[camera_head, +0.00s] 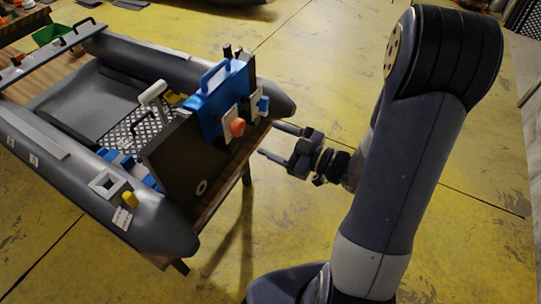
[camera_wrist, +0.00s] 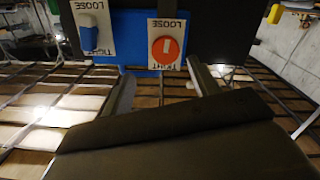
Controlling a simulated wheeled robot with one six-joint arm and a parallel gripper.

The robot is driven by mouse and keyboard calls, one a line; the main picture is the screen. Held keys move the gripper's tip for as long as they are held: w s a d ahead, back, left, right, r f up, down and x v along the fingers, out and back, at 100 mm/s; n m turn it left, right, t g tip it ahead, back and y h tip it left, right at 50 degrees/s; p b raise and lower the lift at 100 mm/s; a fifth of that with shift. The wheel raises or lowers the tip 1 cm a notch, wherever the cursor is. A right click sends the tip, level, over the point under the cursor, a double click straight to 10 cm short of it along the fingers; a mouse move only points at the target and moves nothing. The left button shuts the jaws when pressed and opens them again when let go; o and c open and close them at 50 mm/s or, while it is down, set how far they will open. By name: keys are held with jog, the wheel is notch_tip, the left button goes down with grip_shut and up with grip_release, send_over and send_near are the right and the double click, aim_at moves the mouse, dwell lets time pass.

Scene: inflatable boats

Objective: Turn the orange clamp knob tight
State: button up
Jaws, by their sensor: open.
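The orange clamp knob (camera_head: 237,127) sits on a white label plate on the blue clamp body (camera_head: 212,104), on the dark transom of the grey inflatable boat. In the wrist view the round orange knob (camera_wrist: 165,50) has a white mark standing near vertical. The label reads upside down there, with LOOSE above the knob and TIGHT below, partly covered. My gripper (camera_head: 270,140) is open and empty, its two fingers pointing at the knob with a gap between. In the wrist view its fingers (camera_wrist: 160,88) lie below the knob, one to each side.
A blue knob (camera_wrist: 88,36) with its own LOOSE and TIGHT label is left of the orange one in the wrist view. The boat (camera_head: 165,232) rests on a wooden table (camera_head: 217,198). A green bin (camera_head: 50,34) stands far left. The yellow floor around my arm is clear.

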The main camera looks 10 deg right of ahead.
aim_at(242, 129)
jog(key=shift+n+y, duration=0.4)
jog(key=shift+n, duration=0.1)
jog(key=x, duration=0.9)
jog(key=shift+s+a+f+p, duration=0.25)
jog(key=shift+a+f+p, duration=0.05)
jog(key=shift+p, duration=0.05)
jog(key=n+b, duration=0.2)
jog(key=n, duration=0.3)
jog(key=shift+b, duration=0.3)
jog(key=n+b, duration=0.2)
jog(key=n, duration=0.3)
jog(key=shift+d, duration=0.1)
jog(key=shift+f+n+b, duration=0.15)
jog(key=shift+n+b, duration=0.65)
jog(key=shift+b, duration=0.1)
jog(key=n+b, duration=0.2)
jog(key=b, duration=0.1)
jog(key=shift+b, duration=0.3)
jog(key=n+b, duration=0.4)
jog(key=b, duration=0.2)
jog(key=shift+s, duration=0.1)
jog(key=n+b, duration=0.5)
jog(key=b, duration=0.2)
jog(key=n+b, duration=0.5)
jog(key=b, duration=0.3)
jog(key=shift+n, duration=0.3)
jog(key=shift+r+n+b, duration=0.3)
jog(key=shift+n+b, duration=0.65)
jog(key=shift+n, duration=0.05)
